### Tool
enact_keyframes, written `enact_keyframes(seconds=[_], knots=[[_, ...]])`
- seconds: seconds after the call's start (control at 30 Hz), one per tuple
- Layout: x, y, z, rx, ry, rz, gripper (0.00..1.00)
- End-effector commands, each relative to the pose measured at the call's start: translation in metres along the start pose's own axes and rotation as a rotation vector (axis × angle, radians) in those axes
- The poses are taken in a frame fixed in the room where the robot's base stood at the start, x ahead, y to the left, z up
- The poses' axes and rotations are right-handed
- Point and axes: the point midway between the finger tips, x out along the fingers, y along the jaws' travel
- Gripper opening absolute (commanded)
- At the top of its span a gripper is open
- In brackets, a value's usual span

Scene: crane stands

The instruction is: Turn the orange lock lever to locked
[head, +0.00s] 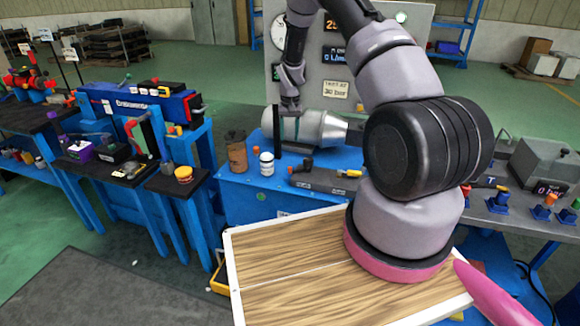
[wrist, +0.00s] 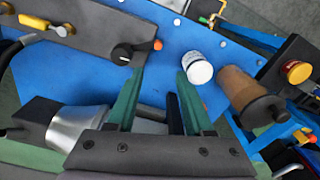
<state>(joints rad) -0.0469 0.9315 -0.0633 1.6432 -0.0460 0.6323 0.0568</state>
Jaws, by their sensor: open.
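A small black knob with an orange tip (head: 307,163) sits at the left end of a dark panel on the blue bench. It is the likeliest orange lever; its locked or unlocked position cannot be told. In the wrist view the orange tip (wrist: 157,44) points away from the black round body (wrist: 125,54), just beyond the fingertips. My gripper (head: 292,135) is open, with nothing held. It hangs over the left end of a silver cylinder (head: 325,128). In the wrist view my gripper's two green fingers (wrist: 159,78) are apart, with blue bench surface between their tips.
A white jar (wrist: 199,70) stands near the right fingertip, with a brown cup (wrist: 240,88) beside it. The dark panel (wrist: 95,25) also carries a yellow-handled part (wrist: 34,21). A wooden board (head: 290,275) lies in front. A gauge panel (head: 340,75) stands behind.

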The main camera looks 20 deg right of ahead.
Motion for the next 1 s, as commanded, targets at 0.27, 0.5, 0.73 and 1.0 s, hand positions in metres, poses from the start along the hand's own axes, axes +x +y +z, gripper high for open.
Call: enact_keyframes(seconds=[0.27,0.5,0.73,1.0], knots=[[0.043,0.003,0.001,-0.008,-0.023,0.017,0.52],[0.080,0.004,0.003,-0.008,-0.025,0.018,0.52],[0.122,0.005,0.004,-0.008,-0.024,0.018,0.52],[0.144,0.005,0.003,-0.008,-0.021,0.017,0.52]])
